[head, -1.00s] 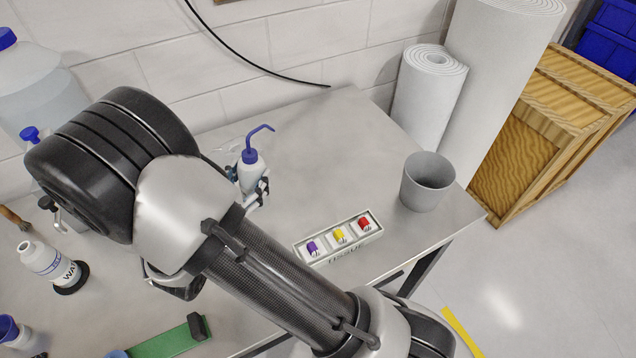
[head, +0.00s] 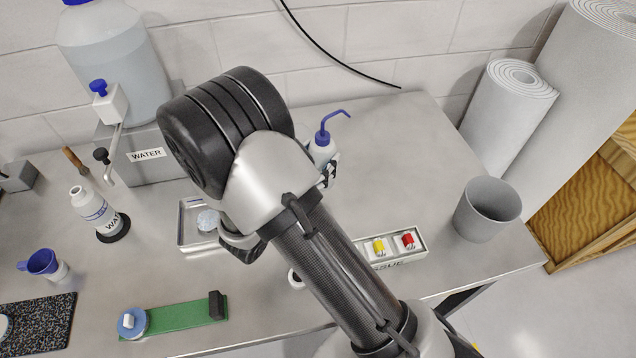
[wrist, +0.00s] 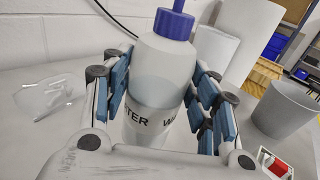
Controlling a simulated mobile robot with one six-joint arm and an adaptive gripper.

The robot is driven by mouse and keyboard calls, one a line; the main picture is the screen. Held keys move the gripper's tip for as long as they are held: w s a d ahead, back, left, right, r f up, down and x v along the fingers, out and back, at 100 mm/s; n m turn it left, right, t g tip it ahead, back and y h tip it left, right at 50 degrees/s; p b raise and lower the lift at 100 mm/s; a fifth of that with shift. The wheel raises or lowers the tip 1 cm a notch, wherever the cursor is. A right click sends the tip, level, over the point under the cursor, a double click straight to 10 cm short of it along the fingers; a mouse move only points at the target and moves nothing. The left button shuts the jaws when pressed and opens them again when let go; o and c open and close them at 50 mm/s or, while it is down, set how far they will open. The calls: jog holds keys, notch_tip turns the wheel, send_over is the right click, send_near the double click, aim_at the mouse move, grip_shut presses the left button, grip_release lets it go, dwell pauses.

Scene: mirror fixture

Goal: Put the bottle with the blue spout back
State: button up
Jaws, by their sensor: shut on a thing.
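The bottle with the blue spout (head: 322,150) is white with a blue cap and a bent blue tube, and stands upright beyond my arm at the back of the bench. In the wrist view the bottle (wrist: 165,75) shows close up, with "WATER" lettering partly in view. My gripper (head: 331,170) is shut on the bottle's body, with blue-padded fingers on both sides (wrist: 163,95). My arm hides part of the bottle in the head view. Its bottom is hidden, so I cannot tell whether it touches the bench.
An open white bottle (head: 92,207) stands on a black round base (head: 114,230) at left, near a large water container (head: 115,65). A clear object (wrist: 45,95) lies left of the bottle.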

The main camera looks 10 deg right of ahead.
jog(key=shift+f+b, duration=0.85)
jog(key=shift+f, duration=2.55)
jog(key=shift+f, duration=0.1)
jog(key=o, duration=0.7)
jog(key=shift+o, duration=0.2)
